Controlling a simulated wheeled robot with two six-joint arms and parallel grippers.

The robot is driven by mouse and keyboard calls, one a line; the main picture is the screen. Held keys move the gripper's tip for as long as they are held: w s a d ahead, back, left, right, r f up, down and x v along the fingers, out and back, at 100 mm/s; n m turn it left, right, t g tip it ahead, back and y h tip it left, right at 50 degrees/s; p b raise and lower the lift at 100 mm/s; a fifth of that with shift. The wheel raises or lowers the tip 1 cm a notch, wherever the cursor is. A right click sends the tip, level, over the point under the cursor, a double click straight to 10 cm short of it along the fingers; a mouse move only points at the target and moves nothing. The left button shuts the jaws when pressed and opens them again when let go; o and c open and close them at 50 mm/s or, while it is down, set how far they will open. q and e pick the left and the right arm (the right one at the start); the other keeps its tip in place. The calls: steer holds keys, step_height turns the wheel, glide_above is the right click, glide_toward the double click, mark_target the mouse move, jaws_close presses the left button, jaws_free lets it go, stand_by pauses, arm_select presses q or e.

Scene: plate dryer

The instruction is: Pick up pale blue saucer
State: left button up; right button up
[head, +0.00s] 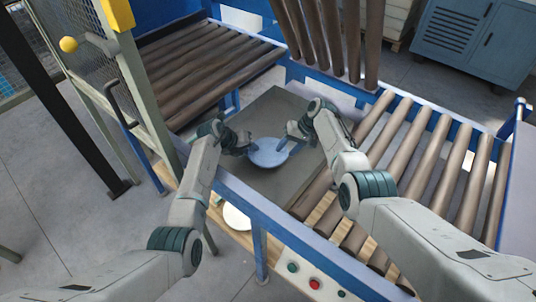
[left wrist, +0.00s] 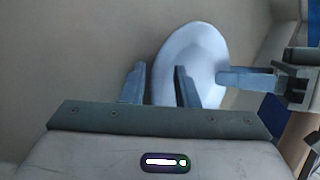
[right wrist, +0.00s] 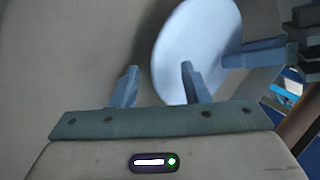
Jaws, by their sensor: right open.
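The pale blue saucer (head: 268,156) is over the dark grey flat surface (head: 265,110) between the two roller sections; whether it touches that surface is unclear. My left gripper (head: 248,146) is at its left edge. My right gripper (head: 290,136) is at its upper right edge. In the left wrist view the saucer (left wrist: 200,50) has its rim between the spread fingers of my left gripper (left wrist: 158,82), with a gap showing. In the right wrist view the saucer (right wrist: 195,40) likewise has its rim between the open fingers of my right gripper (right wrist: 157,82).
Brown rollers (head: 440,150) lie to the right, and more rollers (head: 205,75) lie at the upper left. A blue rail (head: 270,212) runs along the near side. A white round thing (head: 237,217) shows below it. A mesh guard post (head: 135,85) stands at left.

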arm_select(q)
jaws_close()
arm_select(e)
steer(key=c, duration=0.7)
jaws_close()
steer(key=shift+r, duration=0.1)
